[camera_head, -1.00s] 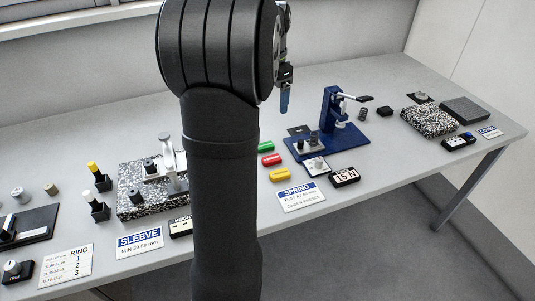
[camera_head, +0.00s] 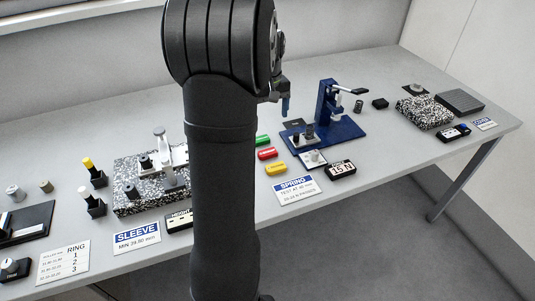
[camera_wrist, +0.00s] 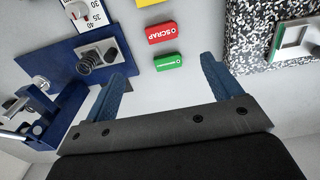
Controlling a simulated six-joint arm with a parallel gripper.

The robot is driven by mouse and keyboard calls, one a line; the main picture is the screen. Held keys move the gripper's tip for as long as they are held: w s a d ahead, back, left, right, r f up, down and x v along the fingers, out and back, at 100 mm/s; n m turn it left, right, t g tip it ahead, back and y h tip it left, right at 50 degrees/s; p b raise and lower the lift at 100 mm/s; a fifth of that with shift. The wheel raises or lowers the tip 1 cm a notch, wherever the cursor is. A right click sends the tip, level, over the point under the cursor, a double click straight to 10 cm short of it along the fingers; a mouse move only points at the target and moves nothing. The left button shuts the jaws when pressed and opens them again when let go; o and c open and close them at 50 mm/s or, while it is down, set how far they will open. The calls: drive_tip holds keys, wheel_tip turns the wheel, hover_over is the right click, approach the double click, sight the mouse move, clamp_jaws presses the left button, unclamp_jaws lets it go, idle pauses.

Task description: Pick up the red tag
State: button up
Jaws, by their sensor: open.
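The red tag (camera_head: 267,154) lies on the grey table between the green tag (camera_head: 262,140) and the yellow tag (camera_head: 276,168). In the wrist view the red tag (camera_wrist: 162,33) reads "SCRAP" and lies flat, beyond the fingertips and roughly between them sideways. The green tag (camera_wrist: 168,62) is nearer the gripper there, and the yellow tag (camera_wrist: 150,2) is cut by the top edge. My gripper (camera_wrist: 163,72) is open and empty, with blue fingers apart. In the head view only one blue finger (camera_head: 285,107) shows, above the table; my arm hides the rest.
A blue spring tester (camera_head: 326,105) stands right of the tags in the head view; it is at the left in the wrist view. A speckled block (camera_head: 140,205) with a gauge stands left of my arm. The SPRING card (camera_head: 297,190) lies in front of the tags.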

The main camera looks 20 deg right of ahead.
hover_over(271, 152)
drive_tip(key=f, duration=0.6)
drive_tip(key=a+f, duration=0.1)
drive_tip(key=f, duration=0.2)
drive_tip(key=shift+w+f, duration=0.15)
drive_tip(key=shift+w+a+f, duration=0.1)
drive_tip(key=shift+f, duration=2.65)
drive_tip(key=c, duration=1.1)
